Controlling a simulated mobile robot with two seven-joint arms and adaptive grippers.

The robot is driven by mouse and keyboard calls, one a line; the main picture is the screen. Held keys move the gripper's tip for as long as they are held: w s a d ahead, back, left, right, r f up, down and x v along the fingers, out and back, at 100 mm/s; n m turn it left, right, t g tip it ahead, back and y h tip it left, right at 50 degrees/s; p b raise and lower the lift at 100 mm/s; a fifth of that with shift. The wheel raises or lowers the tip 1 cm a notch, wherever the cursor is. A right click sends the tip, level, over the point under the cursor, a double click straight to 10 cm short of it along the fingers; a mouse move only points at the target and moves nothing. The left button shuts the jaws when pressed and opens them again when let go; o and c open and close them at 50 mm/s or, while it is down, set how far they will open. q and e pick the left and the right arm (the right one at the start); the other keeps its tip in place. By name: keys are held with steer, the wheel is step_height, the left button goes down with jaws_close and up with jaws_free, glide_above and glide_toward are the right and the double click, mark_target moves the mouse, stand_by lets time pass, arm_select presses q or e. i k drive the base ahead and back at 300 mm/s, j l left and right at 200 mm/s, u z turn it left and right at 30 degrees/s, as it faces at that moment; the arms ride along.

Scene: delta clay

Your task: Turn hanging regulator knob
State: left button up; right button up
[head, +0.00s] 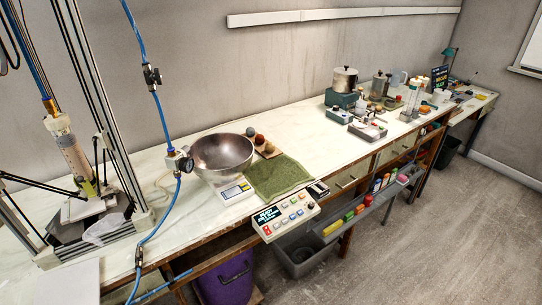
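A blue hose (136,38) hangs down in the left part of the head view, in front of the bench. A small regulator (178,163) with a round gauge hangs on it, just left of the metal bowl. Its knob is too small to make out clearly. Higher up, a dark valve-like fitting (152,77) sits on the same hose. Below the regulator the hose curves down to another fitting (138,256) near the bench's front edge. Neither of my grippers is in view, and nothing is touching the regulator.
A delta printer frame (85,90) stands at left. The metal bowl (222,154) sits on a scale (232,192) beside a green cloth (277,178). A button panel (287,216) is at the bench's front edge. A purple bucket (226,281) and grey bin (302,262) stand below. Floor at right is clear.

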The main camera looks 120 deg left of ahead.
mark_target(187, 149)
steer(key=u, duration=4)
